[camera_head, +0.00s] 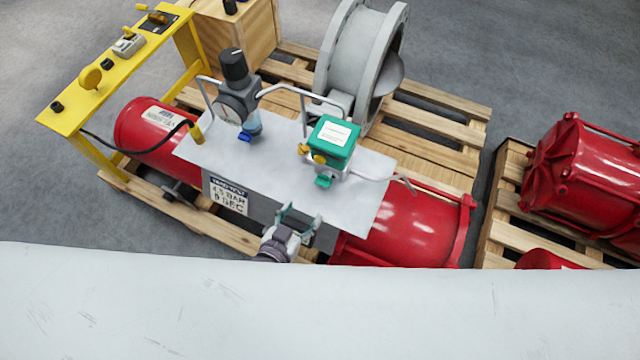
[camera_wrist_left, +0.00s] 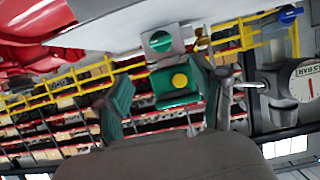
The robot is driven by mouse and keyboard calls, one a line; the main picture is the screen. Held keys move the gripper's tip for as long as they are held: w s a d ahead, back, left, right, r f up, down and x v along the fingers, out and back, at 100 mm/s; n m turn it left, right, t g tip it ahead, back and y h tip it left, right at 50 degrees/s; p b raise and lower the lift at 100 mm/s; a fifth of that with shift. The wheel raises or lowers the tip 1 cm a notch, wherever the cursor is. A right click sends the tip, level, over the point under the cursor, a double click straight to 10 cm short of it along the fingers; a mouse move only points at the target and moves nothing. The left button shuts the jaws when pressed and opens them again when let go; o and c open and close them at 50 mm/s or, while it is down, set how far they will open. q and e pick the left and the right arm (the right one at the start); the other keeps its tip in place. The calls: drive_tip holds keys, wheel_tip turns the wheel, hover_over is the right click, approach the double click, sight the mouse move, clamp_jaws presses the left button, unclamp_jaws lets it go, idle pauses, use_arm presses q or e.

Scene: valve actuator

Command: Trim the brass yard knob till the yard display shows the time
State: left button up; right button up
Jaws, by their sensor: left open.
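A green block (camera_head: 334,136) with a white label on top stands on the grey metal plate (camera_head: 285,165). Small brass-yellow knobs (camera_head: 318,159) sit on its left side, and a smaller green part is below it. In the left wrist view, a round yellow knob (camera_wrist_left: 180,80) faces me on a green block (camera_wrist_left: 176,92), between the fingers in the picture. My left gripper (camera_head: 300,214) is open and empty at the plate's front edge, nearer to me than the green block. Its green-tipped fingers also show in the left wrist view (camera_wrist_left: 167,80). I cannot make out a display reading.
A regulator with a round gauge (camera_head: 238,105) stands left of the green block, and bent pipes rise from the plate. A printed sign (camera_head: 228,194) hangs on the front. A yellow bench (camera_head: 75,100), red cylinders (camera_head: 405,232) and a grey flanged pipe (camera_head: 350,50) surround it.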

use_arm(q)
approach(322, 183)
drive_tip(key=x, duration=0.2)
drive_tip(key=shift+w, duration=0.4)
drive_tip(key=x, duration=0.4)
drive_tip(key=shift+s+d+f, duration=0.1)
drive_tip(key=shift+d, duration=0.05)
drive_tip(key=shift+w+d+f, duration=0.15)
drive_tip(key=shift+w+f, duration=0.1)
drive_tip(key=shift+w, duration=0.2)
use_arm(e)
drive_tip(key=shift+w+a+r, duration=0.1)
drive_tip(key=shift+w, duration=0.15)
use_arm(q)
drive_tip(key=c, duration=1.1)
drive_tip(key=shift+c, duration=0.2)
